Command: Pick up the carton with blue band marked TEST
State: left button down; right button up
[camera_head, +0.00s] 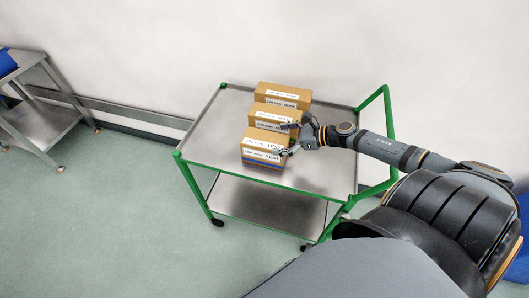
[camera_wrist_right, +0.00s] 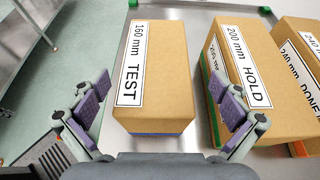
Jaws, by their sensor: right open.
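The carton marked TEST (camera_head: 264,146) is a brown box with a blue band low on its side, nearest on the cart top in the head view. In the right wrist view the same TEST carton (camera_wrist_right: 162,75) stands between my finger pads, with its "160 mm TEST" label up and a sliver of blue at its base. My right gripper (camera_head: 288,138) is open, and in the wrist view its purple pads (camera_wrist_right: 162,112) lie on either side of the carton, with a visible gap on the left and right. My left gripper does not show.
The HOLD carton (camera_wrist_right: 265,75) stands close beside the TEST carton, near my right-hand pad in the wrist view. A DONE carton (camera_head: 283,95) is farthest back. The metal cart (camera_head: 208,134) has a green frame. A steel side table (camera_head: 42,120) stands at left.

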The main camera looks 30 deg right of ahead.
aim_at(268, 139)
jog(key=shift+w+a, duration=0.1)
jog(key=shift+a, duration=0.05)
jog(key=shift+w+a+f, duration=0.1)
jog(key=shift+a, duration=0.15)
jog(key=b+x, duration=0.1)
jog(key=x, duration=0.2)
jog(key=shift+w+a, duration=0.15)
jog(key=shift+a, duration=0.05)
jog(key=shift+w+a+f, duration=0.2)
jog(key=shift+w+a, duration=0.15)
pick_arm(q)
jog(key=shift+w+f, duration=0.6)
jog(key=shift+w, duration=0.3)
pick_arm(e)
jog(key=c, duration=1.6)
